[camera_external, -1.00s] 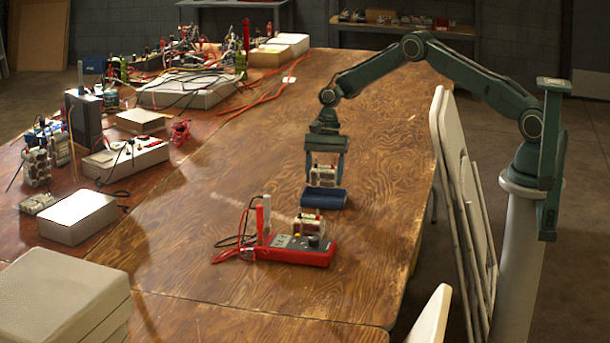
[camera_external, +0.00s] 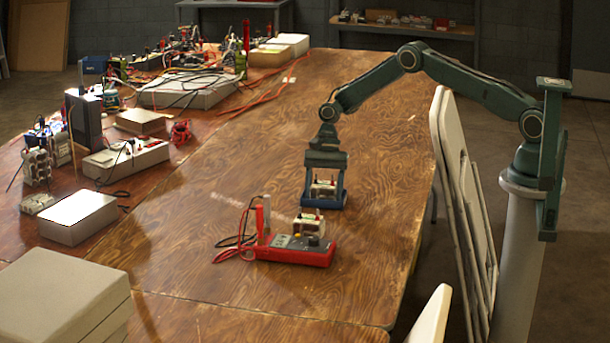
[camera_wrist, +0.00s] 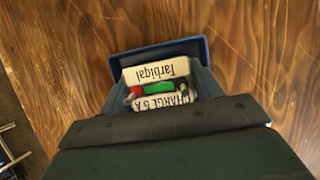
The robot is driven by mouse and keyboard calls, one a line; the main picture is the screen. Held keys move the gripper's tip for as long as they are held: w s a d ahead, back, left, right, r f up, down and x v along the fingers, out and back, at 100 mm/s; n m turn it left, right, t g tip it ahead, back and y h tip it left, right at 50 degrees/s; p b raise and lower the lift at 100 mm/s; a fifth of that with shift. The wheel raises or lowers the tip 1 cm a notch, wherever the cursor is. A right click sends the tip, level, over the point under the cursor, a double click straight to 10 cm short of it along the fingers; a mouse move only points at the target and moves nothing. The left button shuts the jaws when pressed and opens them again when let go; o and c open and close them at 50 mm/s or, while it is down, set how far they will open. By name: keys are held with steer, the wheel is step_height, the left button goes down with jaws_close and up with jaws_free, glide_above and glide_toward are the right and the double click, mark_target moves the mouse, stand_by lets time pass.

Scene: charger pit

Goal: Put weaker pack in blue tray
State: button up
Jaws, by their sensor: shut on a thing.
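My gripper (camera_external: 323,192) is shut on a pale battery pack (camera_external: 323,188), with one finger on each side of it. The pack is upright and low inside the blue tray (camera_external: 323,207). Whether it touches the tray floor is hidden. In the wrist view the pack (camera_wrist: 156,72) shows printed labels, a red terminal and a green part, between my gripper's fingers (camera_wrist: 160,88); the tray's blue rim (camera_wrist: 158,50) is beyond it. A second similar pack (camera_external: 308,225) stands by the red meter (camera_external: 292,253), nearer the camera.
Boxes, cables and electronics crowd the table's left side. Folded chairs (camera_external: 462,190) stand off its right edge. The wood around the tray is mostly clear.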

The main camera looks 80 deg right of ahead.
steer(key=o, duration=1)
steer(key=shift+c, duration=0.2)
steer(key=v, duration=1.2)
steer(key=shift+r, duration=0.15)
